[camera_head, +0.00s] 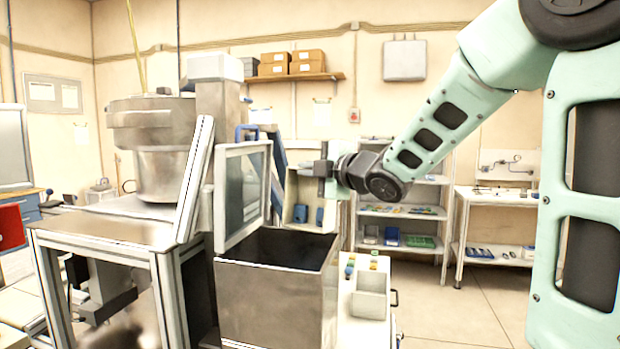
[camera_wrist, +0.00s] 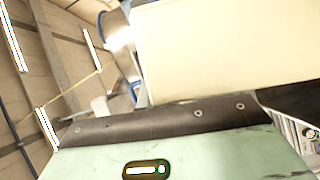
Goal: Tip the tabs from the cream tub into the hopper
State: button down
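The cream tub (camera_head: 296,187) is above the back of the hopper in the head view, tilted with its inside turned towards the camera. Blue pieces (camera_head: 300,213) show low inside it. My gripper (camera_head: 323,172) is at the tub's right side and appears shut on its wall; the fingertips are partly hidden. In the wrist view, a large cream surface of the tub (camera_wrist: 225,50) fills the upper right, close to the camera. The hopper (camera_head: 270,300) is a grey metal box with an open, dark top; its floor is hidden.
A hinged clear panel (camera_head: 242,190) stands upright at the hopper's left. A pale open bin (camera_head: 370,297) and small coloured pieces (camera_head: 350,267) are to the hopper's right. A metal bowl machine (camera_head: 155,150) stands at left. Shelves (camera_head: 400,212) stand behind; floor is clear at right.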

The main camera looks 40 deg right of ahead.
jog(key=s+a+f+n+t+y+b, duration=0.1)
jog(key=s+a+n+t+b, duration=0.15)
jog(key=a+n+b, duration=0.8)
jog(key=d+r+m+g+y+p, duration=0.1)
jog(key=m+g+p, duration=0.1)
jog(key=m+p, duration=0.5)
jog(key=d+r+m+g+y+p, duration=0.1)
jog(key=r+m+g+p, duration=0.1)
jog(key=m+p, duration=0.6)
jog(key=d+r+m+g+y+p, duration=0.1)
jog(key=m+g+p, duration=0.2)
jog(key=p, duration=1.4)
jog(key=shift+s+d+r+m+y+p, duration=0.1)
jog(key=shift+s+d+m+y+p, duration=0.1)
jog(key=shift+m, duration=0.95)
jog(key=shift+s+d+r+m+y+p, duration=0.1)
jog(key=shift+s+m+p, duration=0.1)
jog(key=shift+m, duration=0.9)
